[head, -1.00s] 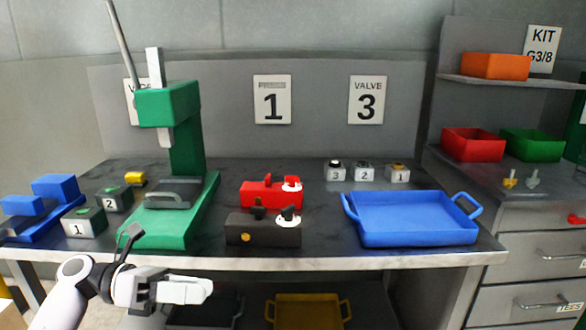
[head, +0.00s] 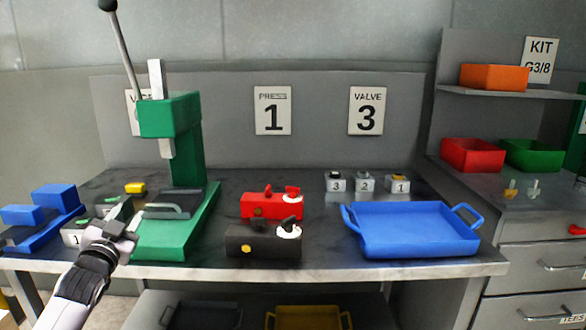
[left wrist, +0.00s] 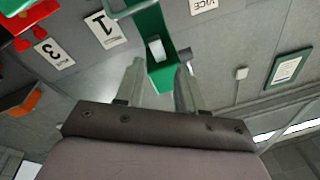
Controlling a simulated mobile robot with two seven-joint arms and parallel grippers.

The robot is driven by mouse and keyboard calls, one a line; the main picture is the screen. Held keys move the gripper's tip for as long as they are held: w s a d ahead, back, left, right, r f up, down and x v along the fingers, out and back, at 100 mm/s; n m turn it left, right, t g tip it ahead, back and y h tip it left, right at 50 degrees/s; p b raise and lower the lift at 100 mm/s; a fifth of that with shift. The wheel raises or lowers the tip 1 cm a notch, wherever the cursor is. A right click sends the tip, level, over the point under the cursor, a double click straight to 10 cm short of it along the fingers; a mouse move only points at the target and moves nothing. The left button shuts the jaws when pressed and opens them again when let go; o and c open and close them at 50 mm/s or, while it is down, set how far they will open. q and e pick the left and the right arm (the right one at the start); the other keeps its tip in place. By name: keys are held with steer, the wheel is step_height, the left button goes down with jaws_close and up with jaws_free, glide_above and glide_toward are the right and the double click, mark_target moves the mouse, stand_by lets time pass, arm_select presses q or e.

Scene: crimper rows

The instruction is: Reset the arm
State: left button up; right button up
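My left gripper (head: 125,225) is at the front left of the bench, in front of the small numbered blocks and left of the green press base. In the left wrist view its two fingers (left wrist: 158,75) stand apart with nothing held between them. The green press (head: 186,165) stands upright, its lever (head: 122,50) slanting up to a dark knob. It also shows beyond the fingers in the left wrist view (left wrist: 150,35). My right gripper is not in view.
A blue vise-like block (head: 53,195) is at the far left. A red fixture (head: 270,206) and a black one (head: 262,241) stand mid-bench. A blue tray (head: 415,238) lies at right, several numbered button blocks (head: 366,183) behind it. Shelves with bins (head: 472,155) are further right.

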arm_select(q)
steer(key=s+d+f+n+g+h, duration=0.1)
steer(key=s+d+f+g, duration=0.1)
steer(key=s+f, duration=0.35)
steer(key=s+d+f+g, duration=0.1)
steer(key=s+d+f, duration=0.2)
steer(key=f, duration=0.6)
steer(key=s+d+f+n+g+h, duration=0.1)
steer(key=s+d+f+g, duration=0.1)
steer(key=s+f, duration=0.35)
steer(key=s+d+f+g, duration=0.1)
steer(key=s+d+f, duration=0.2)
steer(key=s, duration=0.5)
steer(key=s+d+f+g+h, duration=0.1)
steer(key=s+d+f+g, duration=0.1)
steer(key=s+f, duration=0.3)
steer(key=s+d+f+g, duration=0.1)
steer(key=s+d+f, duration=0.3)
steer(key=s, duration=0.7)
steer(key=shift+d+f+n+h, duration=0.15)
steer(key=shift+f+n+h, duration=0.15)
steer(key=shift+f+n, duration=0.15)
steer(key=shift+w, duration=0.1)
